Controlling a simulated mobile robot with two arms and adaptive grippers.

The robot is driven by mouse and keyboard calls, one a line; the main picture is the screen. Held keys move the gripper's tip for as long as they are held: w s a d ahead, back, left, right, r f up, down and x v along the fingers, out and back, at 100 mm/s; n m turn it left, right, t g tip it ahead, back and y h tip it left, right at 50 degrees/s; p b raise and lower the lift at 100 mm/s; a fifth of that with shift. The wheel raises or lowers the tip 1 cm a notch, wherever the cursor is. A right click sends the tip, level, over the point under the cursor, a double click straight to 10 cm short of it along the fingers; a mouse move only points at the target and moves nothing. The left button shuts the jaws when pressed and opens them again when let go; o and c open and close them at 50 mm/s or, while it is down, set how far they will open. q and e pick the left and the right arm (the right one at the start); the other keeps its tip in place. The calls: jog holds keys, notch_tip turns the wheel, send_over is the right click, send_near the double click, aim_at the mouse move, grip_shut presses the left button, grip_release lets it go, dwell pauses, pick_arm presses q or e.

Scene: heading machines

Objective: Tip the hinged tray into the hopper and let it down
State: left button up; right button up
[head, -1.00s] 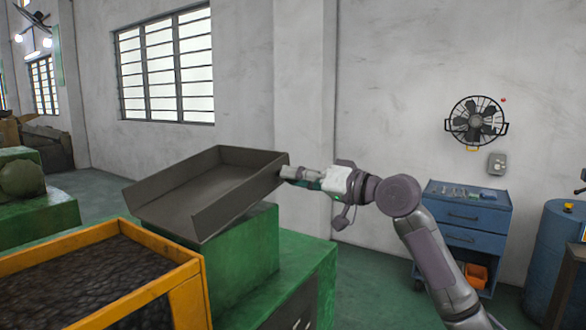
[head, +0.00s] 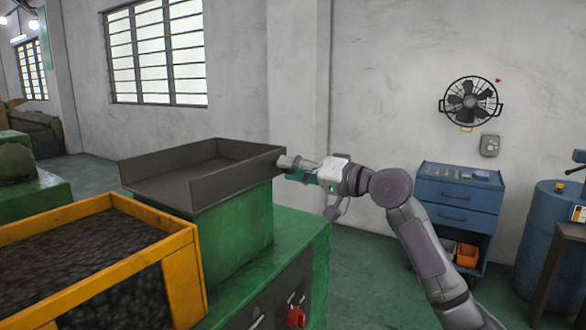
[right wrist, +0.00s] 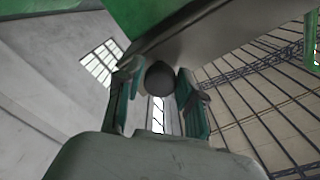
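The grey hinged tray (head: 165,188) sits on top of a green machine block in the head view. It lies nearly level, looks empty, and has raised side walls. My right gripper (head: 287,167) is at the tray's right end. In the right wrist view its two fingers (right wrist: 158,92) stand on either side of a dark round knob (right wrist: 160,78) under the tray's edge and appear closed on it. The yellow-framed hopper (head: 185,265), with dark lumpy contents, stands at lower left, beside the tray's left end. My left gripper is not in view.
The green machine (head: 290,265) has a red button (head: 296,317) on its front. A blue drawer cabinet (head: 455,205) and blue drum (head: 553,235) stand at right. Open floor shows between machine and cabinet. A fan (head: 470,103) hangs on the wall.

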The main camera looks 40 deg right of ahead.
jog(key=o, duration=0.3)
jog(key=shift+d+f, duration=0.15)
jog(key=shift+o, duration=0.2)
jog(key=v, duration=1.2)
jog(key=shift+w, duration=0.15)
